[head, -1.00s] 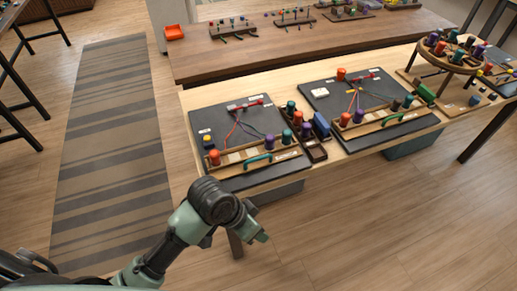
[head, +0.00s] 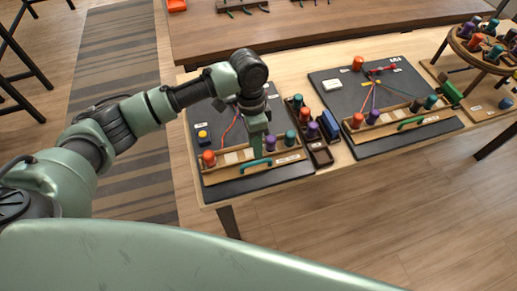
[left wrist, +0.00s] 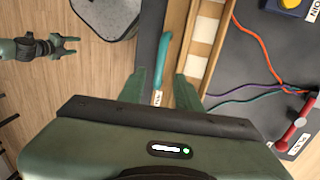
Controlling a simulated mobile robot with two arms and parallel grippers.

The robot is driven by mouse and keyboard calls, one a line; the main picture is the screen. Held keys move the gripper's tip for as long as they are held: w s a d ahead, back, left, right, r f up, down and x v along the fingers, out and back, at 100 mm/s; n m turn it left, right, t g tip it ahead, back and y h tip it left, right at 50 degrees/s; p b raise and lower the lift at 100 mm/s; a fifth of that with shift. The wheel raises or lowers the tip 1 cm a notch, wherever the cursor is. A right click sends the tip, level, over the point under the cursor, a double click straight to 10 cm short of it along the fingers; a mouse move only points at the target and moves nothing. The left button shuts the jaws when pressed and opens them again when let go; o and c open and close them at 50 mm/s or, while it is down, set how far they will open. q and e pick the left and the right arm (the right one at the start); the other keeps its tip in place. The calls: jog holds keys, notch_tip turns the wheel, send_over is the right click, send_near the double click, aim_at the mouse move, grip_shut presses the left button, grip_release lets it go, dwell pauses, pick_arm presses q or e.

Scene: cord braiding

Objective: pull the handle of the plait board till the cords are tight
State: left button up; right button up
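The left dark plait board (head: 262,186) lies at the table's front edge. A teal handle (head: 256,163) is on the front of its wooden rail (head: 224,172). The handle also shows in the left wrist view (left wrist: 160,52). My right gripper (left wrist: 72,45) shows in the left wrist view, open and empty over the floor, far from the board.
A second dark board (head: 345,90) with a green handle lies to the right. A small tray (head: 320,153) with spools stands between the boards. A round stand (head: 460,45) with spools is at far right. Floor in front is clear.

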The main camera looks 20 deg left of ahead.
aim_at(256, 163)
pick_arm(q)
jog(key=shift+s+d+f, duration=0.1)
jog(key=shift+s+f, duration=0.25)
jog(key=shift+f, duration=0.3)
jog(key=shift+s+d+f, duration=0.1)
jog(key=shift+s+f, duration=0.25)
jog(key=shift+f, duration=0.25)
jog(key=shift+w+f+p, duration=0.15)
jog(key=shift+f+p, duration=0.2)
jog(key=shift+f, duration=0.3)
pick_arm(e)
jog(key=s, duration=0.6)
pick_arm(q)
jog(key=shift+w+f, duration=0.2)
jog(key=shift+f, duration=0.55)
jog(key=shift+s, duration=0.1)
grip_shut()
jog(key=shift+d+r, duration=0.1)
pick_arm(e)
jog(key=w, duration=0.2)
jog(key=w+r, duration=0.1)
jog(key=w, duration=0.1)
jog(key=shift+a, duration=0.15)
